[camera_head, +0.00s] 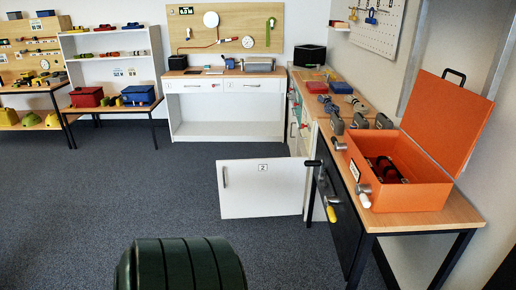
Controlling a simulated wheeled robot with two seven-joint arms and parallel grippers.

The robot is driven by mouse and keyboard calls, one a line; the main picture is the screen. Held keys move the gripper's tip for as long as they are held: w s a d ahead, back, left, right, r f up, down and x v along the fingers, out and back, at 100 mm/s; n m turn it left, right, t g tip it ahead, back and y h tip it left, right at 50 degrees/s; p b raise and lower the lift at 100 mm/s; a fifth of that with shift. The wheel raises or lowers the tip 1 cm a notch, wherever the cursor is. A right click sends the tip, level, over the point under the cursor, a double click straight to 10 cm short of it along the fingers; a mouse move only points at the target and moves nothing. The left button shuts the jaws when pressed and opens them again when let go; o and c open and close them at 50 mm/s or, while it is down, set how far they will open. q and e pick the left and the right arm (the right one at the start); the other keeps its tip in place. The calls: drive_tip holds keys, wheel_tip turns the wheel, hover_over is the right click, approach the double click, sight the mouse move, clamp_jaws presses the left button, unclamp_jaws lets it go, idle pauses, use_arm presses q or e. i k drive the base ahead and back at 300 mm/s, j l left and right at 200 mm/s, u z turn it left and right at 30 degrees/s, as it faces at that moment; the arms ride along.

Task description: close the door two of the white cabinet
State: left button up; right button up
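A white door (262,197) marked with a 2 stands swung out into the room, right of the middle of the view. Its grey handle (224,177) is near its left edge, and its right edge is by the bench on the right. The white cabinet body (316,205) shows only as a narrow strip beside the door; its inside is hidden. Neither of my grippers is in view.
A dark green ribbed rounded object (181,265) stands in the front middle. An open orange toolbox (404,190) sits on the right bench (440,215), above a dark cabinet front (340,215). Grey carpet (130,195) left of the door is clear.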

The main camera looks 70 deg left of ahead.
sight(269, 187)
drive_tip(key=u, duration=2.15)
drive_tip(key=i, duration=0.5)
